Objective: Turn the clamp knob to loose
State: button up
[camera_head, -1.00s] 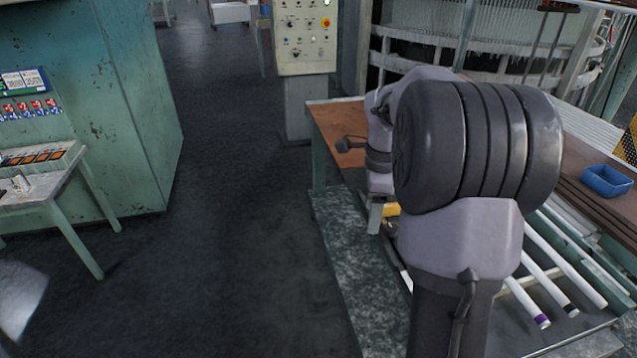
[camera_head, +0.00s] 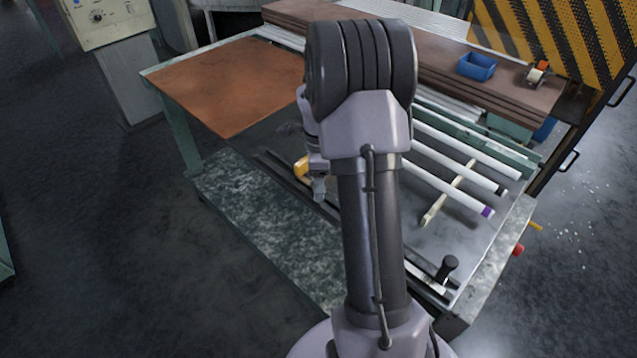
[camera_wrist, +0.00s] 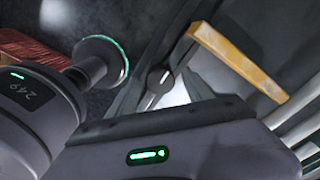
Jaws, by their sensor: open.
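In the wrist view, a small dark round knob (camera_wrist: 158,80) with a pale stripe across it shows just ahead of my gripper. It appears to be the clamp knob, and its setting cannot be read. A yellow bar (camera_wrist: 238,62) lies beyond it to the right; the yellow part (camera_head: 301,167) also shows in the head view. My gripper (camera_head: 320,188) is open, low over the front part of the table. The knob seems to lie between or just beyond the fingers; I cannot tell whether they touch it. In the head view my arm hides the knob.
White tubes (camera_head: 450,182) with coloured ends lie on the bench to the right. A black upright handle (camera_head: 447,267) stands on a rail near the front corner. A blue bin (camera_head: 477,66) and an orange tape dispenser (camera_head: 537,73) sit on brown boards behind. The floor at left is clear.

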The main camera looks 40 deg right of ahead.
grip_shut()
jog(key=shift+r, duration=0.1)
jog(key=n+p, duration=0.1)
jog(key=n, duration=0.3)
jog(key=n+p, duration=0.1)
jog(key=n, duration=0.2)
jog(key=shift+n, duration=0.4)
jog(key=n+p, duration=0.1)
jog(key=n, duration=0.3)
jog(key=shift+p, duration=0.35)
jog(key=shift+n+p, duration=0.6)
jog(key=shift+n, duration=1.6)
